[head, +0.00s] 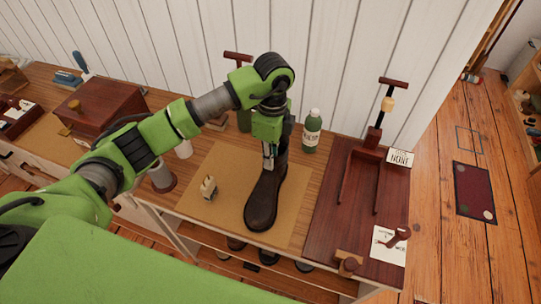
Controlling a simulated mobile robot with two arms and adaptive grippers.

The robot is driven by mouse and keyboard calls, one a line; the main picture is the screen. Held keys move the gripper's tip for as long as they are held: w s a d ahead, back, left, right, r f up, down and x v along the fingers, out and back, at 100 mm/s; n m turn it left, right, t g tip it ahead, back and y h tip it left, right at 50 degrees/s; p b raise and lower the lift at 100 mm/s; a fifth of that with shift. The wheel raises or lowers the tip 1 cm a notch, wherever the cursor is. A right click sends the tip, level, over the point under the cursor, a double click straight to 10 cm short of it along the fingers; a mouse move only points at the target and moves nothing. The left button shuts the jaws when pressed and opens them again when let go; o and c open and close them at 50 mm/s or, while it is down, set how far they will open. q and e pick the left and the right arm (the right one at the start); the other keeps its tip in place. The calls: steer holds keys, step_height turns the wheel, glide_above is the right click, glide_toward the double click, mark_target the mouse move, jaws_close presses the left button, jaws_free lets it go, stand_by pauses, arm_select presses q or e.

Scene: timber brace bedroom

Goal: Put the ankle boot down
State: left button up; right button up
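The dark brown ankle boot (264,200) is upright, toe towards me, over the tan mat (221,162) on the wooden bench. My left gripper (269,158) comes down from above and is shut on the boot's shaft near its top. The gripper hides part of the shaft. I cannot tell whether the sole rests on the mat or hangs just above it. My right gripper is not in view.
A green bottle (311,132) stands behind right. A dark red board (335,215) with a boot-jack-like frame is to the right. A brown box (108,118) is at left.

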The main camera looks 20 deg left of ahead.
arm_select(q)
steer(key=shift+o, duration=1.3)
steer(key=shift+r, duration=0.15)
steer(key=shift+r, duration=0.25)
step_height(320, 180, up, 11)
steer(key=b, duration=0.2)
steer(key=shift+w+r, duration=0.2)
steer(key=shift+w, duration=0.1)
steer(key=shift+s+f, duration=0.1)
